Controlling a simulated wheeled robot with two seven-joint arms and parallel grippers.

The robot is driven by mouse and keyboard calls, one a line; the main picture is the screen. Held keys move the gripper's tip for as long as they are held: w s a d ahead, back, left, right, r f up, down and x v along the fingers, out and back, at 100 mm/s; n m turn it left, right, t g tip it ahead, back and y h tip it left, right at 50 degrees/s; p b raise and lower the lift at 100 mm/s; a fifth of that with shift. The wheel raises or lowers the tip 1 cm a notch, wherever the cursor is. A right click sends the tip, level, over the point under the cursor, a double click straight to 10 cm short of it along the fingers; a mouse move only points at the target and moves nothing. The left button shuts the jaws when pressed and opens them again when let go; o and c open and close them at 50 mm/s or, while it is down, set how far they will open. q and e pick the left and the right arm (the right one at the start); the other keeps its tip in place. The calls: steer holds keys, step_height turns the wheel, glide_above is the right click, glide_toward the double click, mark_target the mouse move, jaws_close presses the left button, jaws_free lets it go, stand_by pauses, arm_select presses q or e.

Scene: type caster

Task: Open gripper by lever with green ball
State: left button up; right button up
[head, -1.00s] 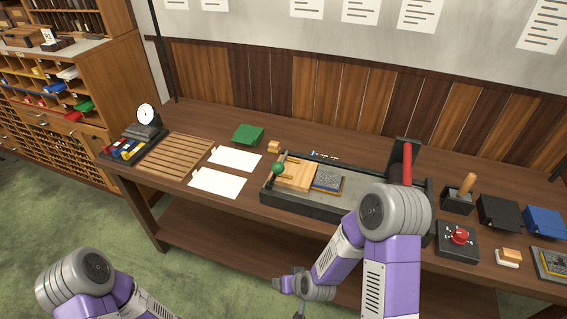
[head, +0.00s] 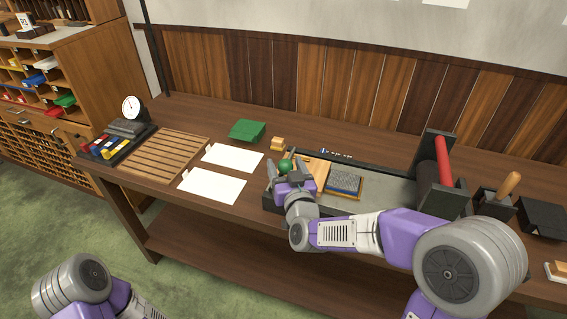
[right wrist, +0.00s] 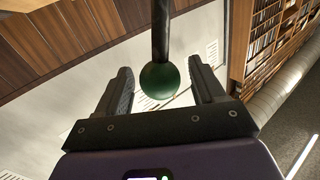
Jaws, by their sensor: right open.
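The green ball (head: 285,166) is on the lever at the left end of the press bed, beside a light wooden block (head: 318,172). In the right wrist view the ball (right wrist: 159,81) sits at the end of a dark rod (right wrist: 161,30), between the two fingers. My right gripper (head: 282,172) is open around the ball, with a gap on each side, so the fingers do not appear to touch it. The right gripper's fingers (right wrist: 163,88) also show in the wrist view. My left arm is at the lower left, with its gripper out of frame.
A small wooden block (head: 277,144) stands behind.

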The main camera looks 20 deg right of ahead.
steer(key=shift+w, duration=1.1)
jaws_close()
